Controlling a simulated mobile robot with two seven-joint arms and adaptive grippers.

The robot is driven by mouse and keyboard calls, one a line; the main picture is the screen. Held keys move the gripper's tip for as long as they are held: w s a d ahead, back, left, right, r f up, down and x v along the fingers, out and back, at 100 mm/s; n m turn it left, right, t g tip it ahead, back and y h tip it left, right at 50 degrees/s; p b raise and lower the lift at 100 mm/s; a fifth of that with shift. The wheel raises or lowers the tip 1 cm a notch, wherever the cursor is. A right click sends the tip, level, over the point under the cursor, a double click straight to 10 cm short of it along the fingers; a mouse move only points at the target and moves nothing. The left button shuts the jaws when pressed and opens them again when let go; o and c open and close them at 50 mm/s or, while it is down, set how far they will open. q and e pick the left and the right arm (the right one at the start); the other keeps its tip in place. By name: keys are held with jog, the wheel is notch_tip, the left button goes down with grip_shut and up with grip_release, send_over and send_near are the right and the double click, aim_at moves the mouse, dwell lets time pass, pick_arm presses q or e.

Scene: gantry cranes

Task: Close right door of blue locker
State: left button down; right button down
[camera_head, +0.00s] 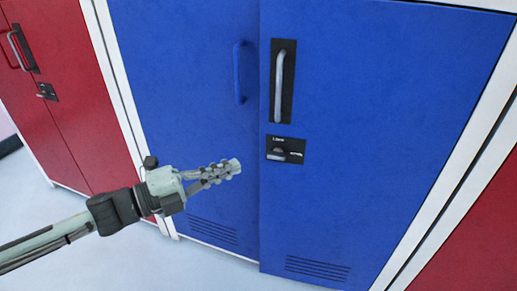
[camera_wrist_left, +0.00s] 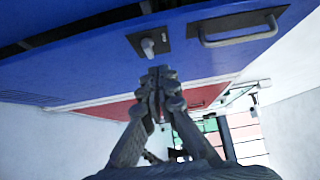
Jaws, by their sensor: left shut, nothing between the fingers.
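The blue locker's right door (camera_head: 380,130) fills the middle and right of the head view. It has a grey bar handle (camera_head: 279,87) on a black plate and a lock (camera_head: 285,150) below. Its left edge appears to stand slightly proud of the left door (camera_head: 180,80), and a thin dark line shows along its top; it looks almost closed. My left gripper (camera_head: 236,167) is shut and empty, in front of the seam, left of and slightly below the lock. In the left wrist view, its fingertips (camera_wrist_left: 160,76) are near the lock (camera_wrist_left: 149,42); contact cannot be told. My right gripper is not in view.
The left door has a blue handle (camera_head: 239,73) near the seam. A red locker (camera_head: 60,95) stands to the left and another red panel (camera_head: 470,235) to the right, beyond white frames. Pale floor (camera_head: 130,262) lies clear in front.

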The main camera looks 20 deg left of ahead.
aim_at(274, 143)
pick_arm(q)
jog(key=shift+w+d, duration=0.65)
jog(key=shift+w, duration=0.8)
jog(key=shift+w+d, duration=0.6)
jog(key=shift+w, duration=0.85)
jog(key=shift+w+d, duration=0.65)
jog(key=shift+w, duration=0.8)
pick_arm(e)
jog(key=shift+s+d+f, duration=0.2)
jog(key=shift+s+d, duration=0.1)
